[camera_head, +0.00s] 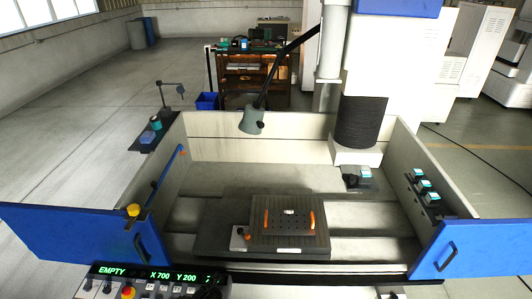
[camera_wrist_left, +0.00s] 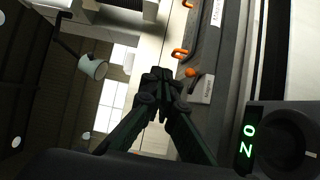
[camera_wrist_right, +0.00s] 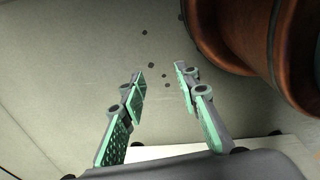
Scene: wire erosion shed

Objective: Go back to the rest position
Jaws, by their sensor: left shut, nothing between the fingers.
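My left gripper (camera_wrist_left: 160,78) is shut, its dark fingertips together with nothing between them. In the left wrist view it stands in front of the machine's work area, apart from the orange handles (camera_wrist_left: 180,53). In the head view only a small dark part of it shows at the bottom edge, by the control panel (camera_head: 130,284). My right gripper (camera_wrist_right: 160,78) is open and empty, with its green-padded fingers apart over a pale grey surface. I cannot make out the right gripper clearly in the head view.
The machine tank has blue doors (camera_head: 80,236) open on both sides. A dark fixture plate (camera_head: 290,243) with orange handles sits inside. A lamp (camera_head: 252,121) hangs above. Reddish-brown round objects (camera_wrist_right: 245,35) are near my right gripper. A dial with a green display (camera_wrist_left: 247,140) is near my left.

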